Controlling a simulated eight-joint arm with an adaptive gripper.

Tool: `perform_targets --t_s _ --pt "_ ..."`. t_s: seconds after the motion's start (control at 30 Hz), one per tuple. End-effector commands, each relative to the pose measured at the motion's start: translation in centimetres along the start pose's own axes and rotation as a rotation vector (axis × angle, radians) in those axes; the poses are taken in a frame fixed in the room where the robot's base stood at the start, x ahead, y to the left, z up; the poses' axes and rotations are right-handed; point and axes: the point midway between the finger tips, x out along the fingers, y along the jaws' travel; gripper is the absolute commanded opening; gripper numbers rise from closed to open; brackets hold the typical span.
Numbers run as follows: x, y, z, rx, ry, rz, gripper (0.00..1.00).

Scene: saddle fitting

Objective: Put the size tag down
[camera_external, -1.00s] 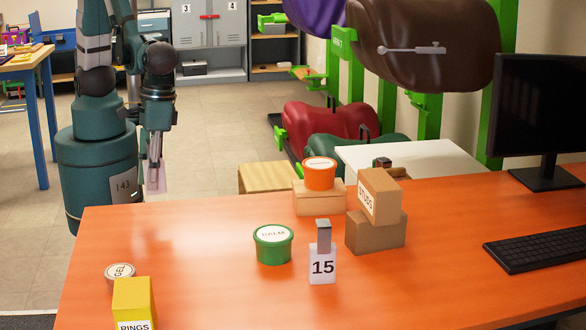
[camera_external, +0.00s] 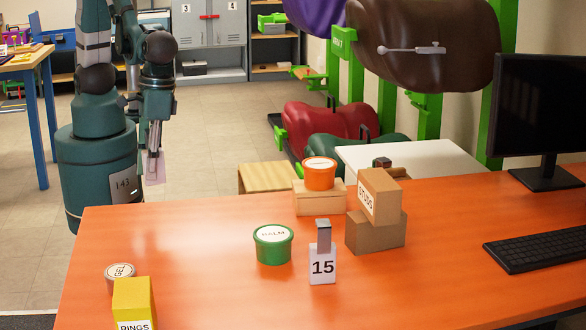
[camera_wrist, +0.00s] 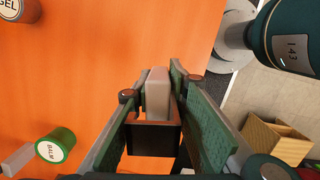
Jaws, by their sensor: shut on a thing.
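My gripper (camera_external: 153,152) is shut on a size tag (camera_external: 155,170), a pale, pinkish card that hangs below the fingers near the far left edge of the desk. In the wrist view the tag's grey top (camera_wrist: 157,92) sits between the two fingers; no number can be read on it. A white size tag marked 15 (camera_external: 322,268) with a grey clip stands upright on the orange desk (camera_external: 215,290), right of the green BALM tub (camera_external: 272,246).
A GEL tin (camera_external: 119,278) and yellow RINGS box (camera_external: 134,302) stand front left. An orange tub (camera_external: 319,175) on a box and a STUDS box (camera_external: 380,195) on another stand toward the back. A keyboard (camera_external: 540,245) lies right. The desk's left rear is clear.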

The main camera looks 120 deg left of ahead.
Motion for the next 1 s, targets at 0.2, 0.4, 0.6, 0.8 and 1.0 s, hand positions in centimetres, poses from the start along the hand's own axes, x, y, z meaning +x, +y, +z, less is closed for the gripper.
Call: perform_targets --t_s 0.2,0.4,0.6,0.8,1.0 --pt "-0.2 0.8 0.2 0.005 0.0 0.0 0.03" --pt "-0.9 3.5 0.8 0.022 0.0 0.0 0.03" --pt "-1.8 8.1 2.2 0.05 0.0 0.001 0.03" --pt "-2.5 13.3 4.3 0.084 0.0 0.001 0.03" --pt "-2.9 18.3 6.8 0.116 -0.001 0.001 0.03"
